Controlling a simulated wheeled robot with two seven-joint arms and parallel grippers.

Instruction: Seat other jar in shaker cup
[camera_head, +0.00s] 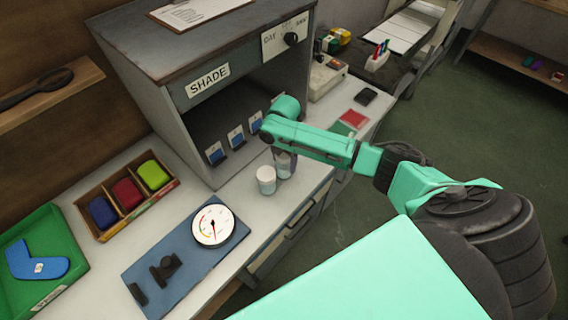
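A pale jar with a white lid (266,180) stands on the light counter in front of the shade box. Right beside it, a second greyish cylinder (284,168) is partly covered by my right arm; I cannot tell whether it is a jar or the shaker cup. My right gripper (291,158) points down at this cylinder, mostly hidden behind my green forearm. Whether its fingers are shut on the cylinder cannot be seen. My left gripper is out of view.
The shade box (205,92) holds several blue-and-white cards. A round dial (213,226) sits on a blue mat (186,274). A divided tray (104,236) holds blue, red and green items. A green tray (66,232) holds a blue sock shape. Red and green pads lie right.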

